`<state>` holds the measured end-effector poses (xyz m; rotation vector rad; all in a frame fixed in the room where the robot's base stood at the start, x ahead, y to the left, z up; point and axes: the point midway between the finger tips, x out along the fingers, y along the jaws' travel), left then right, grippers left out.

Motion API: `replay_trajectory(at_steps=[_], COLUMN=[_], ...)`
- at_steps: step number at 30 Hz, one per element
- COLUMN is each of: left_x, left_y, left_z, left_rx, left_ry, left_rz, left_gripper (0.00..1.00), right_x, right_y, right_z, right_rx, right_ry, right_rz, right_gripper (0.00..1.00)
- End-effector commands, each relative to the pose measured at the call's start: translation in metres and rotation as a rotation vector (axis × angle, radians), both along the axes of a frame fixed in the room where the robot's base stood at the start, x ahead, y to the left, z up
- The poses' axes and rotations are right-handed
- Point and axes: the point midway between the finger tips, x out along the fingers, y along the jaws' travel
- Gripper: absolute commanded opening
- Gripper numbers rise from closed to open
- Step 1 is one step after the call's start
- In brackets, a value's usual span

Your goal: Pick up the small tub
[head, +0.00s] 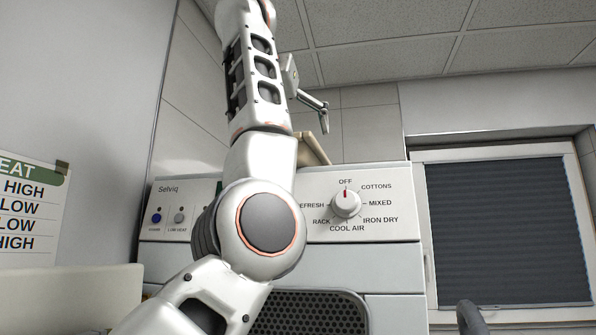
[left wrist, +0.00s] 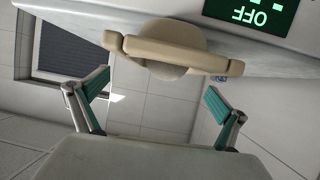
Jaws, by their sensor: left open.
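A beige, rounded tub with a thick rim (left wrist: 165,48) shows in the left wrist view, at the top middle, beside a pale surface edge. In the head view a beige piece (head: 316,150), likely the same tub, shows on top of the dryer, mostly hidden behind my left arm. My left gripper (left wrist: 158,85) is open and empty, its two teal-padded fingers spread below the tub in the wrist picture and apart from it. In the head view one finger of the left gripper (head: 322,112) shows above the dryer top. My right gripper is not in view.
The white dryer (head: 390,250) has a dial (head: 345,204) with its mark at OFF. A dark display (left wrist: 258,15) reads OFF upside down. A window with a dark blind (head: 505,230) is at the right. A heat chart (head: 30,215) hangs on the left wall.

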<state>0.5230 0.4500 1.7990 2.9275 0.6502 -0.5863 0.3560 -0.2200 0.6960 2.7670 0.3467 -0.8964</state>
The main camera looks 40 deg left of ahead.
Motion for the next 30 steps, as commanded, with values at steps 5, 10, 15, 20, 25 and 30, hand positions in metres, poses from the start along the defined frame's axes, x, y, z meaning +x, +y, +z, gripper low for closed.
replay_trajectory(at_steps=[5,10,15,20,25,30], left_x=[0.003,0.016,0.029,0.047,0.061,0.063], left_y=[0.001,0.008,0.016,0.027,0.032,0.033], left_z=[-0.001,-0.008,-0.016,-0.028,-0.033,-0.034], left_rx=[0.001,0.0,0.001,0.0,0.0,0.0], left_ry=[0.0,0.002,0.001,0.002,0.001,0.0], left_rz=[0.0,0.001,0.003,0.002,0.001,0.0], left_gripper=[1.0,1.0,1.0,1.0,1.0,1.0], right_x=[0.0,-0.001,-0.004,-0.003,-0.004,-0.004], right_y=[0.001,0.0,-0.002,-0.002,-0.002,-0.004], right_z=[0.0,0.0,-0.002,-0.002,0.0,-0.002], right_rx=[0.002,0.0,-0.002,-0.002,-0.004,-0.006], right_ry=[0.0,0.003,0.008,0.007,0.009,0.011], right_rz=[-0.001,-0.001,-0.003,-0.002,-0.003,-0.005], right_gripper=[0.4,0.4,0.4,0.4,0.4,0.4])
